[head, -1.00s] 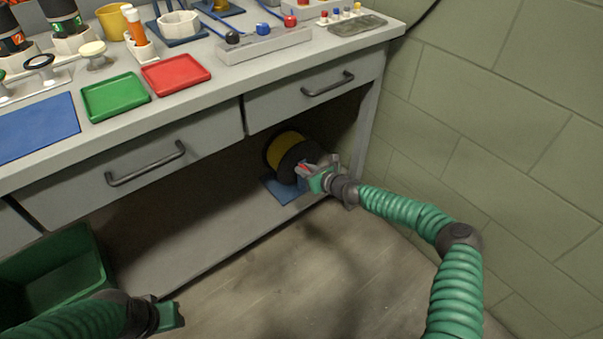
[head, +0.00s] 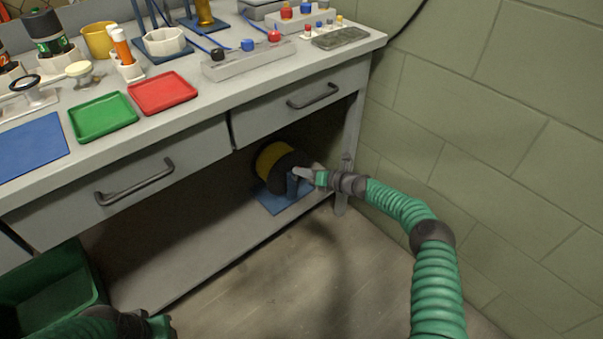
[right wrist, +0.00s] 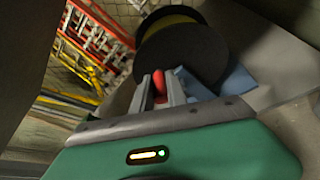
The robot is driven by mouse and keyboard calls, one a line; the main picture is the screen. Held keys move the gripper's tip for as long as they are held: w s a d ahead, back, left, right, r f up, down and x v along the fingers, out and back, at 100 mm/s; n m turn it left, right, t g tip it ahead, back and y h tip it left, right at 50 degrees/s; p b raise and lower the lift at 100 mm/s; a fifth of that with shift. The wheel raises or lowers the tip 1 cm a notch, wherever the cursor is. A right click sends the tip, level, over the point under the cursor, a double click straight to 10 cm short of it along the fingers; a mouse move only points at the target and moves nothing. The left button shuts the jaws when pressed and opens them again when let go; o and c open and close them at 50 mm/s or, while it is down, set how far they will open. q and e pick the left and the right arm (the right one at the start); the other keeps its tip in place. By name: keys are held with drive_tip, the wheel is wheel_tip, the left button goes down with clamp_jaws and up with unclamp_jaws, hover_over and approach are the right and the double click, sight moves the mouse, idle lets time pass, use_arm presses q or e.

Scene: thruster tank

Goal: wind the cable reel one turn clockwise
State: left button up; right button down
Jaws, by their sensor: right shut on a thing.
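The cable reel (head: 273,160), with black discs and a yellow winding, stands on its side on the low shelf under the bench, on a blue base (head: 284,203). My right gripper (head: 298,175) is at the reel's front face. In the right wrist view its fingers (right wrist: 159,91) are shut on a small red handle (right wrist: 159,80) in front of the black disc (right wrist: 185,58). The handle is hidden in the head view. My left gripper (head: 162,326) is low at the bottom left, away from the reel; its fingers are not clear.
The bench drawer (head: 300,103) hangs above the reel, and a bench leg (head: 347,150) stands close to my right wrist. A green bin (head: 50,290) is at the lower left. The floor (head: 270,290) in front is clear.

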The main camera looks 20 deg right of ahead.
drive_tip(key=shift+s+f, duration=0.1)
drive_tip(key=shift+f, duration=0.25)
drive_tip(key=c, duration=1.3)
unclamp_jaws()
drive_tip(key=shift+r, duration=0.15)
drive_tip(key=shift+s+d+r+p, duration=0.15)
drive_tip(key=shift+d+r+p, duration=0.1)
drive_tip(key=shift+p, duration=0.15)
drive_tip(key=p+v, duration=0.4)
drive_tip(key=v, duration=0.4)
drive_tip(key=p+v, duration=0.4)
drive_tip(key=v, duration=0.4)
drive_tip(key=shift+s+f, duration=0.15)
drive_tip(key=shift+f, duration=0.1)
